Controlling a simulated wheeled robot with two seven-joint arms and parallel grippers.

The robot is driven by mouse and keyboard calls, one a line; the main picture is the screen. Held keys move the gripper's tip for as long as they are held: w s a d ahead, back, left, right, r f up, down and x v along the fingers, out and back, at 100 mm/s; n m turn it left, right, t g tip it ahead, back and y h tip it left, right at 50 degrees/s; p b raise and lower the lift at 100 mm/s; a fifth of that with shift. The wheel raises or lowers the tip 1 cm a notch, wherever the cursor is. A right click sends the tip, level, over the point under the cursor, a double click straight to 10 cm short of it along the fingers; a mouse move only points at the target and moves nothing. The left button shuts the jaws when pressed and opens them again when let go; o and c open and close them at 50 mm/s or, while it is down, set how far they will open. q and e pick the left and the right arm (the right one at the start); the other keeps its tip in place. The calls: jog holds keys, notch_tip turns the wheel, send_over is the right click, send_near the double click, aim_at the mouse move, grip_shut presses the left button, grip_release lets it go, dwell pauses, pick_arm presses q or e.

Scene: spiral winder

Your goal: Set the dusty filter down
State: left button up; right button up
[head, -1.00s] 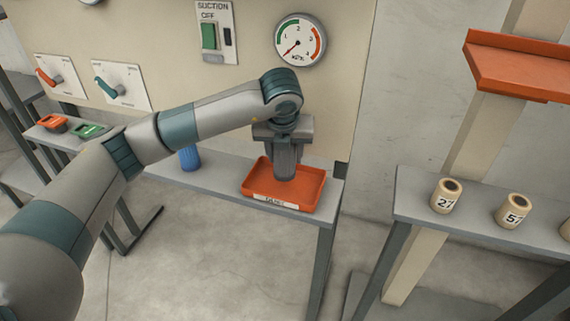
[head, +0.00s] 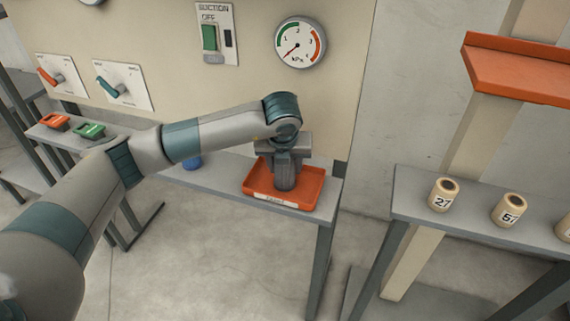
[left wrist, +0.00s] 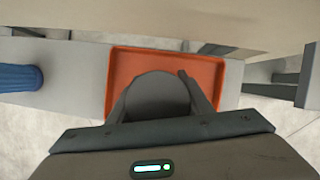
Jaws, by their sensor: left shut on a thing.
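The dusty filter (head: 286,179) is a dark grey cylinder, upright inside the orange tray (head: 312,193) on the grey shelf. My left gripper (head: 284,160) is above the tray, shut on the filter's upper part. In the left wrist view the filter's round grey top (left wrist: 157,93) sits between my fingers, with the tray (left wrist: 227,62) around it. I cannot tell whether its base touches the tray floor. A label on the tray's front is too blurred to read. My right gripper is not in view.
A blue cylinder (head: 192,162) stands on the shelf left of the tray, partly hidden by my arm; it also shows in the left wrist view (left wrist: 18,78). Numbered tan spools (head: 444,195) stand on the right shelf (head: 415,207). The panel wall with a gauge (head: 300,42) is behind.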

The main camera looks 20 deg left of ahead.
pick_arm(q)
jog(key=o, duration=1.2)
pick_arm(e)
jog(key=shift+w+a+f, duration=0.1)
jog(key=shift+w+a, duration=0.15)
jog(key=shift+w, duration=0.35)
pick_arm(q)
jog(key=shift+r, duration=0.1)
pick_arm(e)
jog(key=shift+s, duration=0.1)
pick_arm(q)
jog(key=shift+r, duration=0.1)
jog(key=shift+b+v, duration=0.65)
jog(key=shift+v, duration=0.35)
jog(key=b+v, duration=0.3)
jog(key=v, duration=0.6)
jog(key=shift+s+r, duration=0.3)
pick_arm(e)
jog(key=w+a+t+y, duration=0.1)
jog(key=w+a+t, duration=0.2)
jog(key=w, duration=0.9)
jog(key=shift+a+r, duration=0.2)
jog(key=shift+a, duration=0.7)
pick_arm(q)
jog(key=shift+d, duration=0.1)
